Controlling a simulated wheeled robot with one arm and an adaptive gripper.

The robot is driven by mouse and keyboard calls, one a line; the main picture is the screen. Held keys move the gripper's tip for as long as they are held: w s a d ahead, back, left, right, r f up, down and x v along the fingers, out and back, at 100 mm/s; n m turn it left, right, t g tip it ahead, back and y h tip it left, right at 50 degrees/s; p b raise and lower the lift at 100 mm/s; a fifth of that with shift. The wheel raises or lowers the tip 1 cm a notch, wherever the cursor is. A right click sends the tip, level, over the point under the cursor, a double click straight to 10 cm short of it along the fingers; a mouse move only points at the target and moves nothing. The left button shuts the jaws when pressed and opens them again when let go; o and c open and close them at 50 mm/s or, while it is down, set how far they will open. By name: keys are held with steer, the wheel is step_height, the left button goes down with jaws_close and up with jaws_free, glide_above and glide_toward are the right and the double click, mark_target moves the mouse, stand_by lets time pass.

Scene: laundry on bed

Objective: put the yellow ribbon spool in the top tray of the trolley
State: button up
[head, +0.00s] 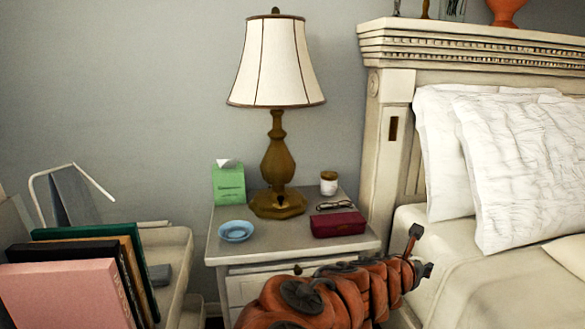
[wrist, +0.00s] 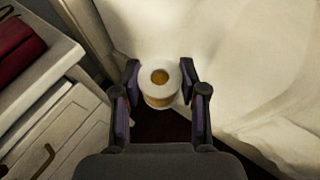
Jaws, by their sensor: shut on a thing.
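In the wrist view, a round spool (wrist: 158,100) with a pale top rim, a dark yellow centre and yellowish sides sits between the two fingers of my gripper (wrist: 160,72). The gripper is shut on it, with a finger on its left and right sides. Below the spool are a dark gap and the pale side of the bed.
The nightstand (head: 222,248) holds a lamp (head: 278,165), a green box (head: 229,185), a blue bowl (head: 236,231), a small jar (head: 328,183), glasses and a dark red case (head: 338,224). Upright books (head: 66,295) stand at the left. The bed (head: 490,285) has white pillows (head: 525,160).

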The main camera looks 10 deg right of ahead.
steer(key=w+a+r+n+t+y, duration=0.1)
steer(key=w+a+n+t+y, duration=0.15)
steer(key=w+a, duration=0.45)
steer(key=w+a+r+n+t+y, duration=0.15)
steer(key=w+a+n+y, duration=0.25)
steer(key=a, duration=0.8)
step_height(320, 180, up, 28)
steer(key=p, duration=2.9)
steer(key=shift+s+d, duration=0.15)
steer(key=shift+d, duration=0.1)
